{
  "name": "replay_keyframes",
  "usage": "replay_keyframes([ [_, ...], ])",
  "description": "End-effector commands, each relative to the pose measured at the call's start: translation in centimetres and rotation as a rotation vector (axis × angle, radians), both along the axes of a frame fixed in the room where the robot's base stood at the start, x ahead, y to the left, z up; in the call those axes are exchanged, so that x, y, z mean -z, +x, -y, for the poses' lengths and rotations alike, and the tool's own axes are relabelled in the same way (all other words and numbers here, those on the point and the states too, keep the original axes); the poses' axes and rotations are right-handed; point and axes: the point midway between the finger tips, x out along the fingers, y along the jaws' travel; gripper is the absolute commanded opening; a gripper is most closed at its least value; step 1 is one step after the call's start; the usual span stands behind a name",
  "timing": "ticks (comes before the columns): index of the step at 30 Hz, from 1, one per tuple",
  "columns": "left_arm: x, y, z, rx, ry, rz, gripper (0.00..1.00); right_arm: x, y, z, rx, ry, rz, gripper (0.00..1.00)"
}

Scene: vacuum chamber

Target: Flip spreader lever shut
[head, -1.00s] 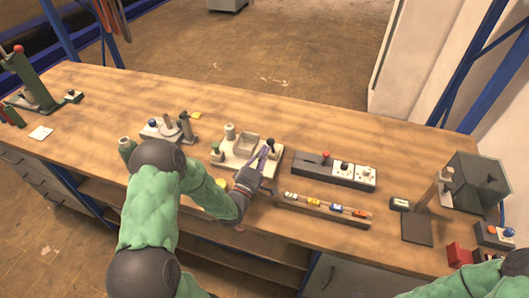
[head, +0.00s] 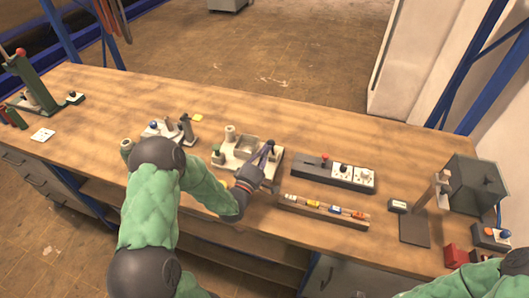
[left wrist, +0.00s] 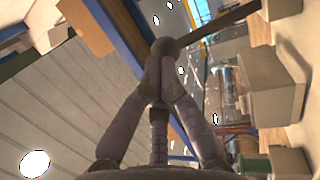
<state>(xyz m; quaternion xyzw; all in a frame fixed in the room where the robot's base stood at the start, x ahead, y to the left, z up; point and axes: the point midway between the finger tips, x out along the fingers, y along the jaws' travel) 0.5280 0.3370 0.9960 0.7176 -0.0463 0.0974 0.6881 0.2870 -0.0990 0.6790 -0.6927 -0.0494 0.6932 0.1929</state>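The spreader lever (left wrist: 222,20) shows in the left wrist view as a dark bar running to the upper right from a round knob (left wrist: 166,48). In the head view it is hard to make out behind my left gripper (head: 268,148), over the right side of the pale spreader fixture (head: 232,162). In the left wrist view, the left gripper's fingers (left wrist: 164,65) converge and close on the knob. The exact contact is partly hidden by the fingers. My right gripper is out of view; only my right sleeve shows at the lower right corner.
A grey control box (head: 333,173) with a red knob stands right of the fixture. A tray (head: 322,214) of small coloured parts lies in front of it. A small fixture (head: 165,132) stands to the left. A dark box (head: 477,183) stands far right. The bench's back strip is clear.

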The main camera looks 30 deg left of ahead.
Motion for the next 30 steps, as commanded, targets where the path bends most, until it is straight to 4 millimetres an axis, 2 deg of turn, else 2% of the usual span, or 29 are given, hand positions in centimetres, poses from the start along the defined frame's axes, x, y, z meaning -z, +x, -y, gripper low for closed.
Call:
replay_keyframes([
  [5, -0.8, 0.5, -0.1, 0.001, -0.011, -0.043, 0.00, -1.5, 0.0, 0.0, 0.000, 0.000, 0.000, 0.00],
  [11, -1.9, 1.6, -0.3, 0.002, -0.034, -0.145, 0.00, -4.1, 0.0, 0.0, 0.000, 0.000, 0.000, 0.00],
  [21, -3.4, 4.6, -1.0, 0.001, -0.097, -0.403, 0.00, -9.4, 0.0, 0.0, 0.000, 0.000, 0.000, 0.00],
  [30, -3.4, 7.3, -1.7, 0.001, -0.150, -0.621, 0.00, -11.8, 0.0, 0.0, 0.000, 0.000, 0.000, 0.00],
])
